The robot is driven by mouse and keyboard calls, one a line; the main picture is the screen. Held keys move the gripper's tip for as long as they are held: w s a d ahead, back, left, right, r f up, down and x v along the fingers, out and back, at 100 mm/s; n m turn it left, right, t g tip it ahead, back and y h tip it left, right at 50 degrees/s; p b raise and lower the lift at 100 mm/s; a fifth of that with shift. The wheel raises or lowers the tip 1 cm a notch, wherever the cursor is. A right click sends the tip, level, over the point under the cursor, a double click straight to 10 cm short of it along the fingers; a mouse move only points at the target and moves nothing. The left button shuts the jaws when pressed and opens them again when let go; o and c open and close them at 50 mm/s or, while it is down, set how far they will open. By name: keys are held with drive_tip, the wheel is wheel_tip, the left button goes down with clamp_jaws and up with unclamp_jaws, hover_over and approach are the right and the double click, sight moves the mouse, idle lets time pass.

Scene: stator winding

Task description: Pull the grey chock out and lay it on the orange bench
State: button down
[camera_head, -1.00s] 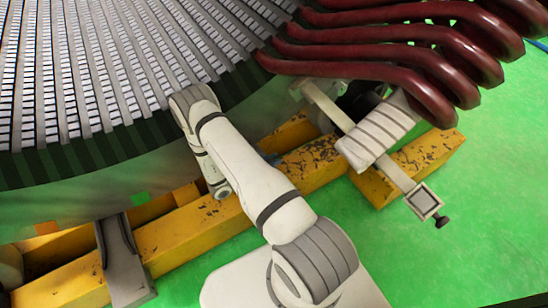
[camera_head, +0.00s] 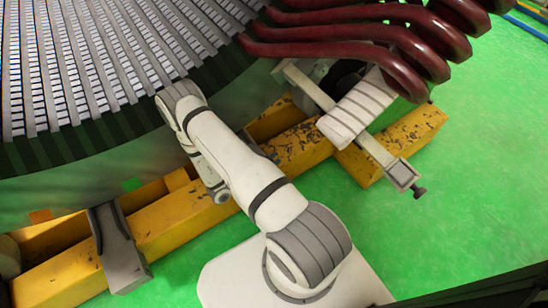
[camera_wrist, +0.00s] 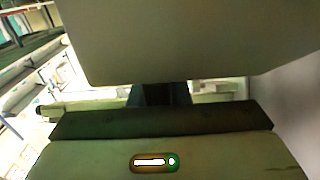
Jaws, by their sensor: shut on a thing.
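A large plain grey block, which I take to be the grey chock (camera_wrist: 190,40), fills the upper part of the wrist view, very close. My gripper (camera_wrist: 160,94) shows below it as a dark bar and a housing with a lit green lamp; a dark finger part meets the block's lower edge. The jaws are shut on it, though the contact itself is mostly hidden. In the head view my arm reaches up to the big stator, and my gripper and the chock are hidden behind it. I cannot make out an orange bench in either view.
The slotted stator (camera_head: 90,70) fills the upper left. Yellow beams (camera_head: 170,225) and a grey support (camera_head: 118,250) lie under it. Dark red coils (camera_head: 370,40) and a ribbed fixture (camera_head: 355,108) stand at the upper right. The green floor (camera_head: 450,220) is clear at right.

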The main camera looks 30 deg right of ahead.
drive_tip(key=c, duration=1.3)
unclamp_jaws()
drive_tip(key=shift+d, duration=0.15)
drive_tip(key=shift+s+a+p, duration=0.2)
drive_tip(key=shift+a+p, duration=0.5)
drive_tip(key=shift+a, duration=3.25)
